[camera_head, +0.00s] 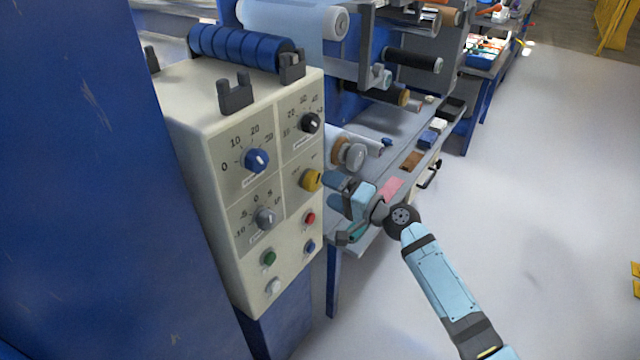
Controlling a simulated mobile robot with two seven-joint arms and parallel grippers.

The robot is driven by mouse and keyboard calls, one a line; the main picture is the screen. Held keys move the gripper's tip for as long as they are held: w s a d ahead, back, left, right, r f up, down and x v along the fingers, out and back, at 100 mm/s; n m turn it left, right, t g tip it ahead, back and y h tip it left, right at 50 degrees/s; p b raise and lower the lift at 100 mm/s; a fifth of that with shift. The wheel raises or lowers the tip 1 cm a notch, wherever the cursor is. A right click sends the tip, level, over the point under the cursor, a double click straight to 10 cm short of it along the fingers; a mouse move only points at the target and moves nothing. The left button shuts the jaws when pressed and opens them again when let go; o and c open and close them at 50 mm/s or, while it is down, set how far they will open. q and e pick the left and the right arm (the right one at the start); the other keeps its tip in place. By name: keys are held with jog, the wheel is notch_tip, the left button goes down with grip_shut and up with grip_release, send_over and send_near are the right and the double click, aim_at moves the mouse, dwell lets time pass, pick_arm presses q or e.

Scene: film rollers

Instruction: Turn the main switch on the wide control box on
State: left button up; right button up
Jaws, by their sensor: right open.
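The wide control box (215,130) is cream-coloured and stands left of centre, its front facing right and toward me. On its front are a blue knob (256,160), a black knob (310,123), a grey knob (266,218) and a yellow rotary switch (312,180), which looks like the main switch. Its labels are too small to read. My right gripper (339,209) is open and empty, just to the right of the box's front, near the yellow switch and apart from it as far as I can see. My left gripper is not in view.
Below the knobs are red (309,218), green (268,258), blue (310,247) and white (273,286) buttons. A blue roller (240,48) lies behind the box's top. A machine with rollers and a grey bench (400,125) stands behind my gripper. Open floor (540,190) lies right.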

jog(key=v, duration=0.9)
jog(key=shift+s+d, duration=0.1)
